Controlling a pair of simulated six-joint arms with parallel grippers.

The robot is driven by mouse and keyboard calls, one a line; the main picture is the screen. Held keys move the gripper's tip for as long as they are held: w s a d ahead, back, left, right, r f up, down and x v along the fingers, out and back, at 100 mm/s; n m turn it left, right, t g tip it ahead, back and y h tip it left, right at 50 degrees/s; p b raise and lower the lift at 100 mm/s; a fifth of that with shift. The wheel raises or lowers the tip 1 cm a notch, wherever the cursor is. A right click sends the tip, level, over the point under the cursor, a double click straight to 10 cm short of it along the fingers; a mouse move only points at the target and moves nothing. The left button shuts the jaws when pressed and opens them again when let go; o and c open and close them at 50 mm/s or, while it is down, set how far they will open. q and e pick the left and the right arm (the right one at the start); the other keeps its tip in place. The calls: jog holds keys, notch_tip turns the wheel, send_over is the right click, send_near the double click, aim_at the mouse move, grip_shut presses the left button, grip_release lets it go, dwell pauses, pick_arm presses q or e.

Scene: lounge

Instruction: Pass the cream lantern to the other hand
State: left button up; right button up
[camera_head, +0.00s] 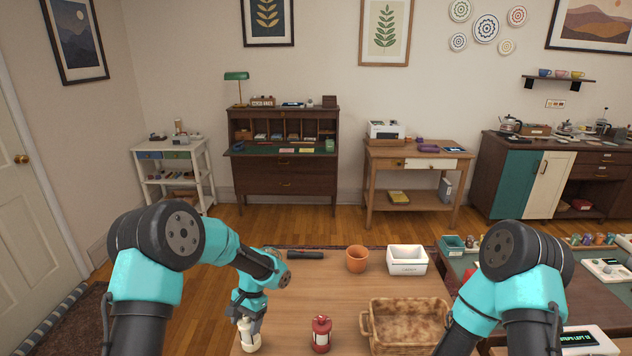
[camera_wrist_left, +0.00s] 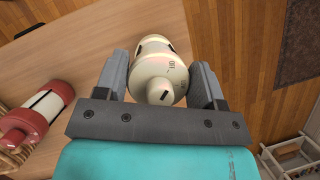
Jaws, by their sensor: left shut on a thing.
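The cream lantern (camera_head: 249,338) is at the front left of the wooden table in the head view. My left gripper (camera_head: 247,318) reaches down from above and is shut on it. In the left wrist view the cream lantern (camera_wrist_left: 160,70) sits between the two grey fingers (camera_wrist_left: 163,85). I cannot tell whether its base touches the table. My right arm (camera_head: 525,265) comes in at the right, and its gripper is out of view.
A red lantern (camera_head: 321,335) stands just right of the cream one. A woven basket (camera_head: 405,325) is further right. An orange pot (camera_head: 357,260), a white box (camera_head: 407,260) and a dark tool (camera_head: 300,254) lie at the back. The table's middle is clear.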

pick_arm(q)
jog(key=w+n, duration=0.1)
jog(key=n, duration=0.1)
jog(key=w+n+h, duration=0.1)
jog(key=w+f+n+h, duration=0.1)
jog(key=n, duration=0.1)
jog(key=shift+w+a+n+g, duration=0.25)
jog(key=shift+a+n+g, duration=0.05)
jog(key=shift+a+g, duration=0.1)
jog(key=d+r+m, duration=0.1)
jog(key=d+r, duration=0.5)
jog(key=r, duration=0.5)
jog(key=s+d+r+m, duration=0.1)
jog(key=d+r, duration=0.6)
jog(key=r, duration=0.4)
jog(key=shift+s+d+r+y, duration=0.15)
jog(key=shift+d+y, duration=0.15)
jog(key=shift+y, duration=0.1)
pick_arm(e)
jog(key=shift+o, duration=0.2)
